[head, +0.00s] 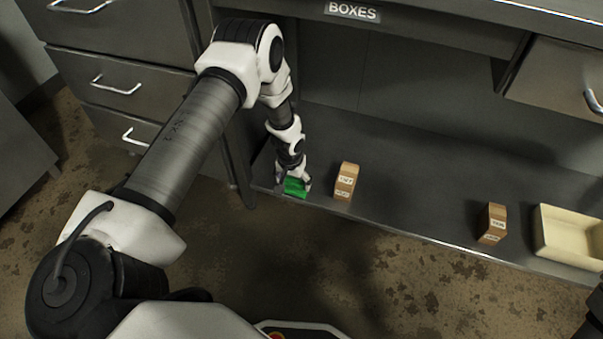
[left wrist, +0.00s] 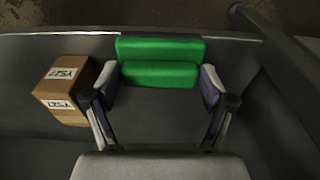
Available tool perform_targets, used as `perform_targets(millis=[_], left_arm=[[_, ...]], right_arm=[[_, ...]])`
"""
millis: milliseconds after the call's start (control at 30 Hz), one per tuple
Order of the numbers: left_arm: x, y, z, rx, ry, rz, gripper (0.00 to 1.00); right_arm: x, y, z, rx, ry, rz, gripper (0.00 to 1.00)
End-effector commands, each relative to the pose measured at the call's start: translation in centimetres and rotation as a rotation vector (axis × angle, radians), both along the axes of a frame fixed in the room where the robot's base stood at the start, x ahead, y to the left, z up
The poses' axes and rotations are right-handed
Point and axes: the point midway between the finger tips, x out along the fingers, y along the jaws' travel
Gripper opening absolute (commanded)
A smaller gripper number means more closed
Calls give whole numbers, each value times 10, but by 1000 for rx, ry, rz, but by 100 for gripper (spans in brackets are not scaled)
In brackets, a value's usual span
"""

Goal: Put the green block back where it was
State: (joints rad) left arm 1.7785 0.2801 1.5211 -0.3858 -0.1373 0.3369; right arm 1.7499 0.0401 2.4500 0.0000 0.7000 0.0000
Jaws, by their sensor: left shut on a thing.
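The green block (head: 295,187) is at the left end of the low grey shelf, close to its front edge. My left gripper (head: 293,179) reaches down from above and is shut on the green block. In the left wrist view the green block (left wrist: 160,62) sits between the two fingertips of the left gripper (left wrist: 158,85). I cannot tell whether the block touches the shelf. My right gripper does not show; only a dark bit of an arm is at the lower right corner of the head view.
A brown labelled box (head: 346,181) stands just right of the green block; it also shows in the left wrist view (left wrist: 64,90). Another brown box (head: 493,223) and a cream tray (head: 541,236) stand further right. The shelf (head: 420,200) between the boxes is clear. A cabinet leg borders the left.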

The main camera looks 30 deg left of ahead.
Motion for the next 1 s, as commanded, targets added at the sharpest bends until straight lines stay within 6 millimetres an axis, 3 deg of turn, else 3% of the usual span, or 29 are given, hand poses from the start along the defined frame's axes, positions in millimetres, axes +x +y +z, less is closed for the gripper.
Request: perform_targets(millis=[33,100,200,367,533,633,667,933,967,1000], left_arm=[[15,4,-15,1,-7,4,50],[37,10,-15,-1,-7,3,50],[59,17,-13,-1,-4,1,50],[78,22,-11,-1,-2,0,50],[78,22,-44,-1,2,-1,50],[79,22,-44,-1,0,-1,50],[79,22,-42,-1,0,-1,45],[78,22,-47,-1,1,-1,45],[78,22,-46,-1,1,-1,90],[78,22,-46,-1,1,-1,100]], right_arm=[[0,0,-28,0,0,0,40],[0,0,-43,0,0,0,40],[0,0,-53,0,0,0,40],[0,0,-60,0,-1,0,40],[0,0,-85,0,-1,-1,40],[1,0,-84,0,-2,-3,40],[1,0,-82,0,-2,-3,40],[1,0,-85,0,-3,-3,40],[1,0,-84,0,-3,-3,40],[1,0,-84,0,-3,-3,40]])
